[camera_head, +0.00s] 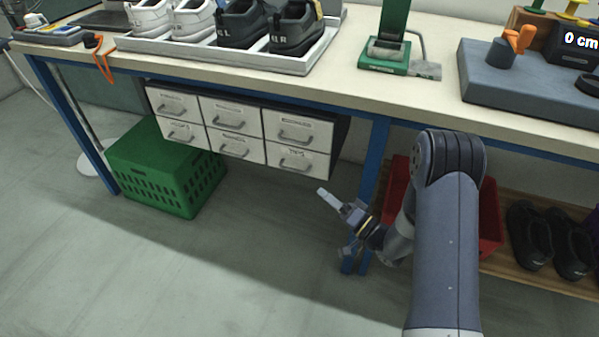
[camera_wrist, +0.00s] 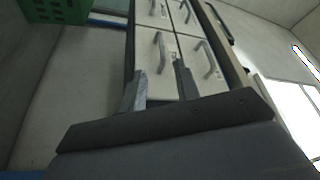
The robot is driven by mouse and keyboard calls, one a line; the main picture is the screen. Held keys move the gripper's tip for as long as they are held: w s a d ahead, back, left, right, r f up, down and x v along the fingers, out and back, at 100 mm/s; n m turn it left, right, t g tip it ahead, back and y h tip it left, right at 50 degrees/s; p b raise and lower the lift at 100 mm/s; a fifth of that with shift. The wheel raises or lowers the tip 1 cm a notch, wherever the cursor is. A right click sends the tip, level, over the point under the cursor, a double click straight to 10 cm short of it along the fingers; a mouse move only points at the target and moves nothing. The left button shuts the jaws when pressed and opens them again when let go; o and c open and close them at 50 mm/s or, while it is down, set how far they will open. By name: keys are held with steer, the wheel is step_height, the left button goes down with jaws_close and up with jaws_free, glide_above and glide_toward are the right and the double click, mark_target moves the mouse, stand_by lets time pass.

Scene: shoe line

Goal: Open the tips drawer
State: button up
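A white drawer unit (camera_head: 247,134) with two rows of three drawers hangs under the workbench. In the wrist view my gripper (camera_wrist: 160,73) is open and empty. Its fingers point towards the lower right drawer (camera_wrist: 155,82), whose handle (camera_wrist: 163,50) shows beyond the fingertips.
The workbench (camera_head: 340,95) carries a shoe tray (camera_head: 215,64), a green stand (camera_head: 388,58) and a grey block (camera_head: 520,95). A green crate (camera_head: 165,175) stands on the floor below left. A blue bench leg (camera_head: 374,160) and a red bin (camera_head: 490,205) are near my arm. The floor in front is clear.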

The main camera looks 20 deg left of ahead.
steer(key=b+x, duration=0.1)
steer(key=x, duration=0.9)
steer(key=shift+a+r+b, duration=0.2)
steer(key=shift+a+b, duration=0.05)
steer(key=shift+b, duration=0.05)
steer(key=shift+c, duration=0.5)
jaws_close()
